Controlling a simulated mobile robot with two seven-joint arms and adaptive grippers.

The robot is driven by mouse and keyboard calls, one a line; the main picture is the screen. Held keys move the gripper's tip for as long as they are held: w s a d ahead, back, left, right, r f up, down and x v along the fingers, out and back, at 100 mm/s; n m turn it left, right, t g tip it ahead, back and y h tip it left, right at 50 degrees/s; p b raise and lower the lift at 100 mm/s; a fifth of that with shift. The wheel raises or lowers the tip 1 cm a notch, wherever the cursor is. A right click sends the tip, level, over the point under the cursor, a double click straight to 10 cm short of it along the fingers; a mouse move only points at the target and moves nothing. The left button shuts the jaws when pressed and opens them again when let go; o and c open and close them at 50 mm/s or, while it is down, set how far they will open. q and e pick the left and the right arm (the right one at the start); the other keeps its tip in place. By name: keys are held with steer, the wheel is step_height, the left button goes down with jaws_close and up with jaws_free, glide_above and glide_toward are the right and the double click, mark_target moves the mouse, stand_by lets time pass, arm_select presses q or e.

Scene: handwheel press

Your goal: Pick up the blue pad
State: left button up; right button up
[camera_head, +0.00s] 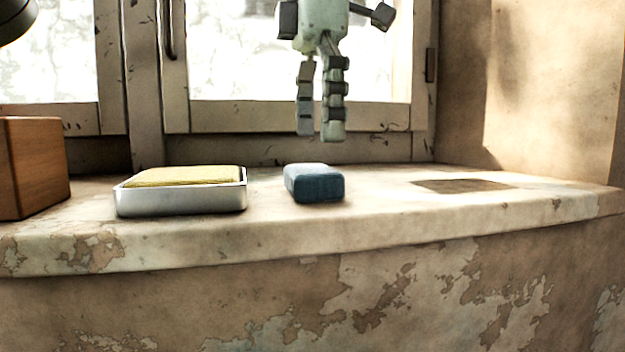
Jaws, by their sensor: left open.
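The blue pad (316,187) lies on the worn stone sill, near the middle of the head view. It is a small rounded block with a lighter top. My left gripper (319,137) hangs above it with its fingers pointing down. The fingers are open and hold nothing, and a clear gap separates their tips from the pad. My right gripper is not in view.
Left of the pad stands a metal tray (182,202) with a yellow pad (185,176) in it. A wooden box (30,168) is at the far left. A dark square patch (463,186) marks the sill at right. The window frame (300,118) rises behind.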

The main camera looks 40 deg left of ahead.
mark_target(313, 167)
arm_select(q)
steer(key=f, duration=0.3)
steer(key=shift+s+a+f, duration=0.25)
steer(key=shift+s+f, duration=0.05)
steer(key=shift+f, duration=0.5)
steer(key=shift+w, duration=0.1)
steer(key=c, duration=1.2)
